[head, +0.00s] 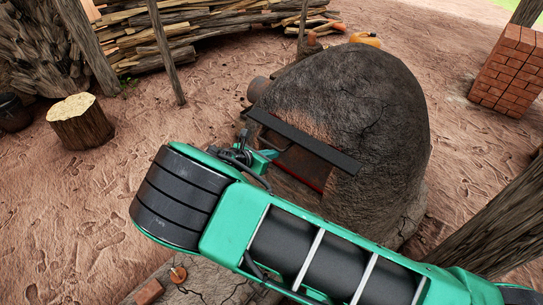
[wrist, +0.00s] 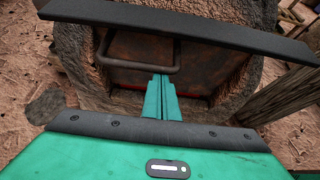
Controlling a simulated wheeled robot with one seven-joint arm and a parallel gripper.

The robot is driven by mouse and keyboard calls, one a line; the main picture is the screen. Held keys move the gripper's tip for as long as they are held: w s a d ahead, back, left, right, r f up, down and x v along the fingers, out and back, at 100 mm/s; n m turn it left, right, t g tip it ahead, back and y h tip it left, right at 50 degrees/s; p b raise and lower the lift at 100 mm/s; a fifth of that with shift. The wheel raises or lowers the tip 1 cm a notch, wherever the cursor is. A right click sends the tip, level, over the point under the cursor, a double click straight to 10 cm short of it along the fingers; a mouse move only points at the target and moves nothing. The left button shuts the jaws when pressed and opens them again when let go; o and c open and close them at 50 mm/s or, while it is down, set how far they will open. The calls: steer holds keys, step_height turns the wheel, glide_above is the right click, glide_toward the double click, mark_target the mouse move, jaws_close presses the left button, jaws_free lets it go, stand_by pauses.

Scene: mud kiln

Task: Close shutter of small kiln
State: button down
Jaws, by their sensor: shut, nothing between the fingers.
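The small kiln (head: 365,95) is a dark mud dome right of centre in the head view. Its front opening holds a rusty brown shutter panel (wrist: 205,65) with a dark, bent-bar handle (wrist: 140,69). A flat black bar (head: 303,140) runs across above the panel; it spans the top of the wrist view (wrist: 200,27). My gripper (wrist: 160,80) is shut and empty, its green fingertips just below the handle's lower bar. I cannot tell whether they touch it. In the head view my gripper (head: 268,157) is at the kiln's front, and my arm hides the lower front.
A wooden post (head: 500,225) stands close on the right of the kiln. A brick stack (head: 512,70) is at the far right, a log stump (head: 82,122) at the left and a woodpile (head: 190,40) behind. Bare ground is free on the left.

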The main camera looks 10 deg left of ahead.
steer(key=shift+w+r, duration=0.25)
steer(key=shift+r, duration=0.1)
step_height(320, 180, down, 5)
steer(key=s, duration=0.1)
steer(key=v, duration=1)
steer(key=shift+a+r, duration=0.15)
steer(key=shift+a, duration=0.1)
